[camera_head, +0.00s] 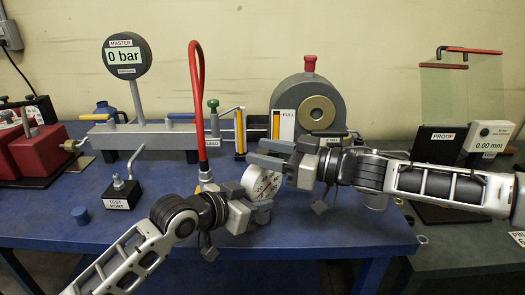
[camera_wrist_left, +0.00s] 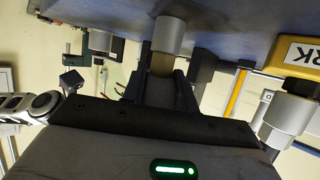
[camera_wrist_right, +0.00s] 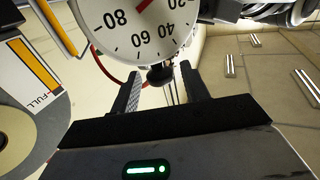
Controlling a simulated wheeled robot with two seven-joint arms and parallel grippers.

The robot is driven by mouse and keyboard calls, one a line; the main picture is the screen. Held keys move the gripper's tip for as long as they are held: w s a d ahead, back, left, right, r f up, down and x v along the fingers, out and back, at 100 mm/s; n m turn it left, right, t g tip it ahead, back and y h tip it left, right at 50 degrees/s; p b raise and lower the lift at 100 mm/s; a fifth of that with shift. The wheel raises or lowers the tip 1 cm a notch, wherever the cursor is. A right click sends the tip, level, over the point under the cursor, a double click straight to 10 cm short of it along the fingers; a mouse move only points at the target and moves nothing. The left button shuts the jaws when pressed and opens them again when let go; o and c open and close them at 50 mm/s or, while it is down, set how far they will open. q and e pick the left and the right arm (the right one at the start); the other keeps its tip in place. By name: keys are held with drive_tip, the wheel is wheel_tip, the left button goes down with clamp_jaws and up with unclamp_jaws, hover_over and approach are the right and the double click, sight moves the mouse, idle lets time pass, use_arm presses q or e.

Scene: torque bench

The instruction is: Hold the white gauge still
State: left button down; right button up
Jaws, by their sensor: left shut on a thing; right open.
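The white gauge (camera_head: 262,183) has a round dial with a red needle, tilted in the head view. My left gripper (camera_head: 263,208) is at its lower side, shut on it; the exact grip is partly hidden. In the left wrist view my left gripper's fingers (camera_wrist_left: 165,85) close around a brass-coloured fitting (camera_wrist_left: 160,64) with a grey cylinder (camera_wrist_left: 168,36) beyond. My right gripper (camera_head: 268,153) is open and empty, just above the gauge in the head view. In the right wrist view the dial (camera_wrist_right: 137,25) shows upside down beyond the right gripper's fingertips (camera_wrist_right: 158,75).
A red hose (camera_head: 196,95) loops up behind the gauge. The master gauge (camera_head: 127,57) reads 0 bar at the back. A grey drum (camera_head: 308,108) stands behind my right gripper. A test port block (camera_head: 122,193) is at left.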

drive_tip(key=shift+w+a, duration=0.2)
drive_tip(key=shift+a, duration=0.25)
drive_tip(key=c, duration=0.9)
drive_tip(key=shift+c, duration=0.3)
drive_tip(key=shift+s+a+m+t, duration=0.1)
drive_tip(key=shift+m+t, duration=0.2)
drive_tip(key=shift+t, duration=0.1)
drive_tip(key=m+t+h, duration=0.3)
drive_tip(key=t, duration=0.1)
drive_tip(key=shift+s+a, duration=0.25)
drive_tip(key=shift+a, duration=0.05)
drive_tip(key=m+t+h, duration=0.4)
drive_tip(key=h, duration=0.1)
drive_tip(key=shift+w+d, duration=0.2)
drive_tip(key=shift+w+d+r+m+t+h, duration=0.1)
drive_tip(key=shift+m+t+h, duration=0.6)
drive_tip(key=shift+m+h, duration=0.75)
drive_tip(key=shift+d+h, duration=0.15)
drive_tip(key=shift+h, duration=0.2)
